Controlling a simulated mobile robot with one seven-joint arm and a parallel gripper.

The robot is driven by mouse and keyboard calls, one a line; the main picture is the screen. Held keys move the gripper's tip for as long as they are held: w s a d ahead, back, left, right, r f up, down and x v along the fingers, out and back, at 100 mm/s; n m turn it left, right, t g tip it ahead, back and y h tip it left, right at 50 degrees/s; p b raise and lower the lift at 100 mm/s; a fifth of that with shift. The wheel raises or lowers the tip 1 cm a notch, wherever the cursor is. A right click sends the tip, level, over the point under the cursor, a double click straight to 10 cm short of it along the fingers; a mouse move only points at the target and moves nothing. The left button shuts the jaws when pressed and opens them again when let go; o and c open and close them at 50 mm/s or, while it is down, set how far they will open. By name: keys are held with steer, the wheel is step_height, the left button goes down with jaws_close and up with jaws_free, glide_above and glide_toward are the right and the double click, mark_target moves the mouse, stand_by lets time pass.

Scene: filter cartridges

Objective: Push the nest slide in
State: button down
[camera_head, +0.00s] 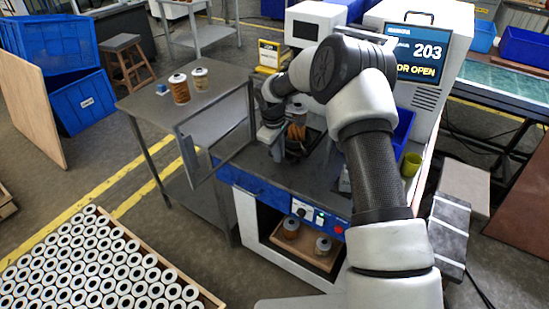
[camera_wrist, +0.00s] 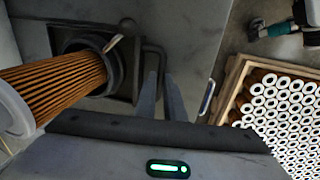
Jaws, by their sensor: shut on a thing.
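The nest slide (camera_wrist: 128,35) shows in the wrist view as a dark plate with a round cup and a bent handle rod (camera_wrist: 157,50). An orange pleated filter cartridge (camera_wrist: 58,84) with a pale end cap stands in the cup. In the head view the cartridge (camera_head: 297,127) is at the machine's front, partly behind my arm. My gripper (camera_wrist: 161,76) has its two fingers close together around the handle rod, right of the cartridge. In the head view the fingertips are too small and covered to make out.
The machine's screen (camera_head: 420,52) reads 203 and door open. Its framed clear door (camera_head: 183,150) is swung out left of my gripper. A side table (camera_head: 208,98) holds two cartridges. A crate of many cartridges (camera_head: 80,270) lies on the floor. A yellow-green cup (camera_head: 411,164) stands right.

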steer(key=shift+s, duration=0.1)
steer(key=c, duration=1.8)
jaws_free()
steer(key=shift+c, duration=0.2)
step_height(320, 180, up, 17)
steer(key=s+a, duration=0.2)
steer(key=shift+s+p, duration=0.25)
steer(key=shift+p, duration=0.1)
